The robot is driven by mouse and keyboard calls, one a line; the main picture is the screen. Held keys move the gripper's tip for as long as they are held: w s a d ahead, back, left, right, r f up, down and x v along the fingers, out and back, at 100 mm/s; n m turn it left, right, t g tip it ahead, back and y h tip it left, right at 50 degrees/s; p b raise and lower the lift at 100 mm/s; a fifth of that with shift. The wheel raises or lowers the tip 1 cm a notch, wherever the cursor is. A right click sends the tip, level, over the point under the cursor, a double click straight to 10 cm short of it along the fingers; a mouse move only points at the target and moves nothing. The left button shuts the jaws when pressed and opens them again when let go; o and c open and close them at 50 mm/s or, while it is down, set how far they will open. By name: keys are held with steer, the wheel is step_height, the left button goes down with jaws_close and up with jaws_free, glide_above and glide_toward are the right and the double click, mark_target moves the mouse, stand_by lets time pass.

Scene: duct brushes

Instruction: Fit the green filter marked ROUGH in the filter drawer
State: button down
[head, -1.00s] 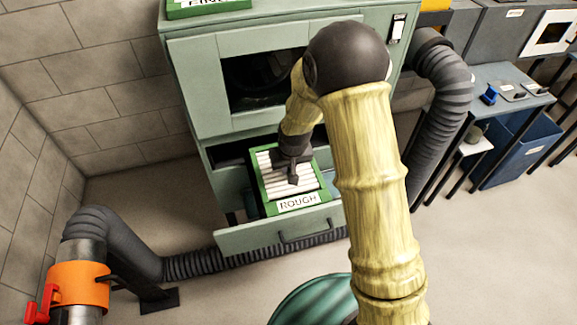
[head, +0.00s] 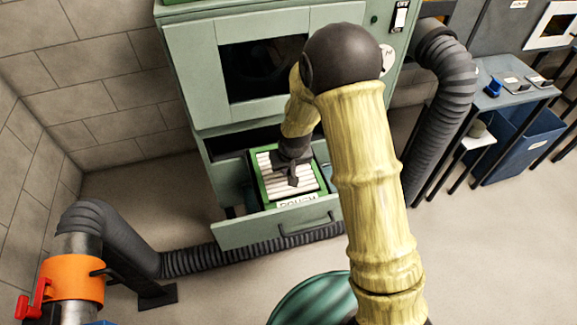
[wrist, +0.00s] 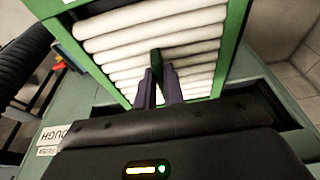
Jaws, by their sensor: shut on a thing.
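The green-framed filter (head: 266,184) with white pleats sits low in the open filter drawer (head: 250,236) of the green cabinet. Its label ROUGH (head: 297,201) faces me, the lower part hidden behind the drawer front. My gripper (head: 293,181) is over the middle of the filter. In the wrist view the filter (wrist: 229,48) fills the upper middle, and my gripper (wrist: 158,88) is shut on its small dark green grip (wrist: 156,57). Whether the filter rests on the drawer floor is hidden.
The cabinet window (head: 262,70) is above the drawer. An orange-collared duct (head: 72,279) stands at the lower left, its hose running past the drawer's foot. A thick dark hose (head: 440,110) hangs at the right, beside a bench (head: 505,90) and blue bin (head: 520,140).

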steer(key=shift+f, duration=0.6)
steer(key=c, duration=1.4)
jaws_free()
steer(key=p+v, duration=0.2)
steer(key=v, duration=1.5)
steer(key=shift+r+p, duration=0.2)
steer(key=shift+p, duration=0.2)
steer(key=shift+d, duration=0.1)
